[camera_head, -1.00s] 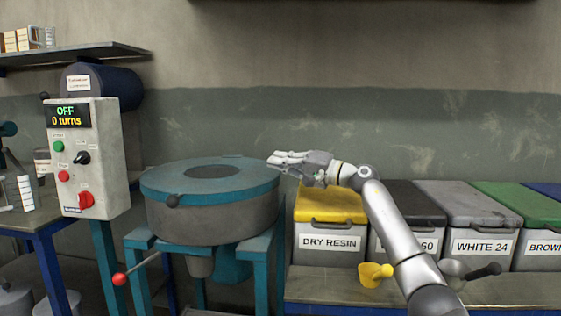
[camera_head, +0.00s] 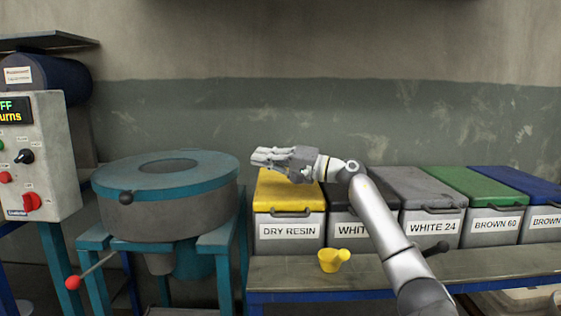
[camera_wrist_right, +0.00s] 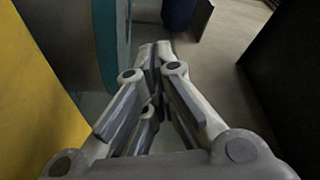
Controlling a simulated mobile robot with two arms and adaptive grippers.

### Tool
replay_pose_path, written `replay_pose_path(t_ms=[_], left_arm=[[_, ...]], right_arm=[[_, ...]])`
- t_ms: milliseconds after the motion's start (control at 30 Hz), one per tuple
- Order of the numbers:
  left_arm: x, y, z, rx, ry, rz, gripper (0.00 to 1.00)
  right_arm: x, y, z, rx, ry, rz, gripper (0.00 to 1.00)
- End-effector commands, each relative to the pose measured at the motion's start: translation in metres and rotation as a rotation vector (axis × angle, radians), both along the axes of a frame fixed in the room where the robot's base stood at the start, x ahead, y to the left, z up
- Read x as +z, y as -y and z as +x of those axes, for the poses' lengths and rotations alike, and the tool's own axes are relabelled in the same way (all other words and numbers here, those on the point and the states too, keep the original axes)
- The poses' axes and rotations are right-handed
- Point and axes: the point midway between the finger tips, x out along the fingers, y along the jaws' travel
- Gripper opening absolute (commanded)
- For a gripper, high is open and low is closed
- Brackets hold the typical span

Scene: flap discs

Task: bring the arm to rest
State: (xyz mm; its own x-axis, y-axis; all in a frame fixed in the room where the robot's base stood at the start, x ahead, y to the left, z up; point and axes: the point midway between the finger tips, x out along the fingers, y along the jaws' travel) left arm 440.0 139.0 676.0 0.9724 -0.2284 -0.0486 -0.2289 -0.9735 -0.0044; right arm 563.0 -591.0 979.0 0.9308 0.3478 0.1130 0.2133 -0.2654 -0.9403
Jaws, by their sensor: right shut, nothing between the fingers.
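My right gripper (camera_head: 264,158) is shut and empty. In the head view it is in the air, in front of the yellow lid of the dry resin bin (camera_head: 289,222) and to the right of the round mixer. In the right wrist view its fingers (camera_wrist_right: 155,48) meet at the tips with nothing between them. My right arm comes in from the lower right and passes in front of the bins. My left gripper does not show in the head view.
A mixer drum with a teal lid (camera_head: 215,173) stands left on a teal frame. A control box (camera_head: 57,150) is at far left. Lidded bins, including a green-lidded one (camera_head: 478,188), line the bench at right. A yellow scoop (camera_head: 329,261) lies on the bench front.

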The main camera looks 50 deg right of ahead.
Motion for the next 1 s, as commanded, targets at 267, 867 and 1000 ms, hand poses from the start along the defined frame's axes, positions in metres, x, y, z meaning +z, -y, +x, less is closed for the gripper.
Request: replay_pose_path(t_ms=[267, 867, 1000], left_arm=[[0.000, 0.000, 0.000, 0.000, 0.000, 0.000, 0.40], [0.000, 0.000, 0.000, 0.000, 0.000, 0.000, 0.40], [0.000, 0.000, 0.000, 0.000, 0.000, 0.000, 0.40]], right_arm=[[-0.004, 0.010, -0.027, 0.001, -0.001, 0.002, 0.00], [-0.005, 0.016, -0.043, 0.000, -0.001, 0.000, 0.00], [-0.005, 0.016, -0.043, 0.000, -0.001, 0.000, 0.00]])
